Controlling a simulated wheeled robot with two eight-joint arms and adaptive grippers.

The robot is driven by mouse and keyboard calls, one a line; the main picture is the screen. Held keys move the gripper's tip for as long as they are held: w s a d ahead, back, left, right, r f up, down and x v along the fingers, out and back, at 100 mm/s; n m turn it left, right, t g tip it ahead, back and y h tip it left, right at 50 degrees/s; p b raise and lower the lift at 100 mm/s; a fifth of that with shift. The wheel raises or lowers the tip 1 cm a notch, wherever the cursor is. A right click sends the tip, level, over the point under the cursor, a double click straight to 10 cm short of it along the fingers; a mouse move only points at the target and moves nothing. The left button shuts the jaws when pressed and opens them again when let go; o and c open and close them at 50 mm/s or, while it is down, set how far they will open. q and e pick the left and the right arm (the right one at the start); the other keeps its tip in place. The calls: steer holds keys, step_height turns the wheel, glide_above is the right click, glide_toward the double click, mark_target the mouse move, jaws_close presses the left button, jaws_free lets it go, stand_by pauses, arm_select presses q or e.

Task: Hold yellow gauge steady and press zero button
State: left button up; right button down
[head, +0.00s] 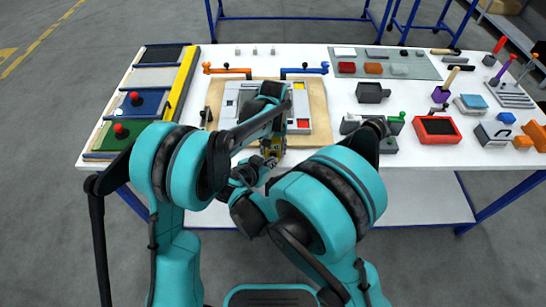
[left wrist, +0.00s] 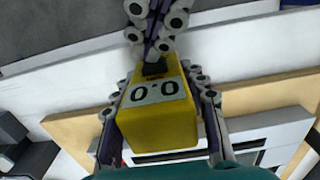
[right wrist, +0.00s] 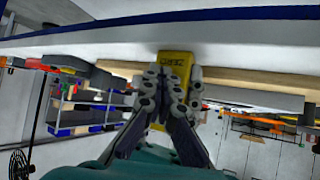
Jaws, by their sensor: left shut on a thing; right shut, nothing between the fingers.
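The yellow gauge (left wrist: 160,128) fills the middle of the left wrist view, its display reading 0.0. My left gripper (left wrist: 163,98) is shut on it, one finger along each side. A dark button (left wrist: 154,68) is on the gauge's end. My right gripper (left wrist: 156,48) is shut and empty, its tips at the button; they appear to touch it, but I cannot tell whether it is pressed down. In the right wrist view, the closed right fingers (right wrist: 168,88) are in front of the gauge (right wrist: 175,62), which has dark lettering. In the head view, the gauge (head: 273,150) is partly hidden by my arms.
A wooden board (head: 318,105) with a grey tray lies under and behind the gauge on the white table (head: 345,168). A red-framed box (head: 436,130) and grey blocks stand to the right. Panels with red buttons (head: 120,130) are at the left.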

stand_by(0.4)
steer(key=shift+s, duration=0.95)
steer(key=s, duration=0.5)
stand_by(0.5)
arm_select(q)
steer(key=o, duration=1.4)
steer(key=shift+r, duration=0.1)
